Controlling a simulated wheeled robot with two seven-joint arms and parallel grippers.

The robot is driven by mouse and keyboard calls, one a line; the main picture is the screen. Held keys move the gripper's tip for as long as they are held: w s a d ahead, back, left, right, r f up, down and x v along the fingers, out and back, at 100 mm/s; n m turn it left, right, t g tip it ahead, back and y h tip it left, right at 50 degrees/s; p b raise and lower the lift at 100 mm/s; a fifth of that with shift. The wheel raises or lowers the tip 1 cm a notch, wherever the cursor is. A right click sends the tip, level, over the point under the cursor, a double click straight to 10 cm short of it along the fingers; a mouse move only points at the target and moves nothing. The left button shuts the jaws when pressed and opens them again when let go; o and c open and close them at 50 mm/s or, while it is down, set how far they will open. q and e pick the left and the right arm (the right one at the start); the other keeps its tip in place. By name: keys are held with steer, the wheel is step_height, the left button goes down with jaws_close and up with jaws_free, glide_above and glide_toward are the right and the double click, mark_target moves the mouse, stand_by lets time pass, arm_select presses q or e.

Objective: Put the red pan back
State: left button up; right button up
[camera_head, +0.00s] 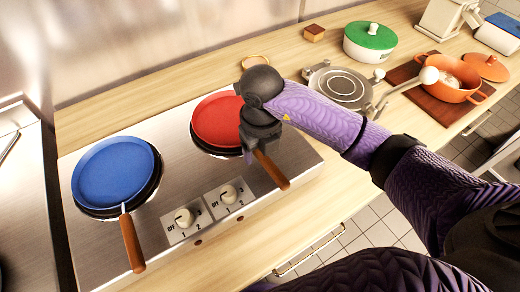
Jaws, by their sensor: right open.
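The red pan (215,122) sits on the right burner of the steel two-burner stove (180,160). Its wooden handle (270,170) points toward the lower right. My right gripper (249,152) is open, right at the pan's rim where the handle begins. The wrist hides the right side of the pan and the start of the handle, so I cannot tell whether the fingers touch it. My left gripper is not in view.
A blue pan (115,170) sits on the left burner, its handle toward the front. Right of the stove are a round grey plate or lid (342,87), a green-lidded pot (370,40) and an orange pot (455,80) on a brown board. The wooden counter (320,190) in front is clear.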

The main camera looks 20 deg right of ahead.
step_height(320, 180, up, 11)
steer(key=p, duration=0.2)
steer(key=shift+s+f, duration=0.1)
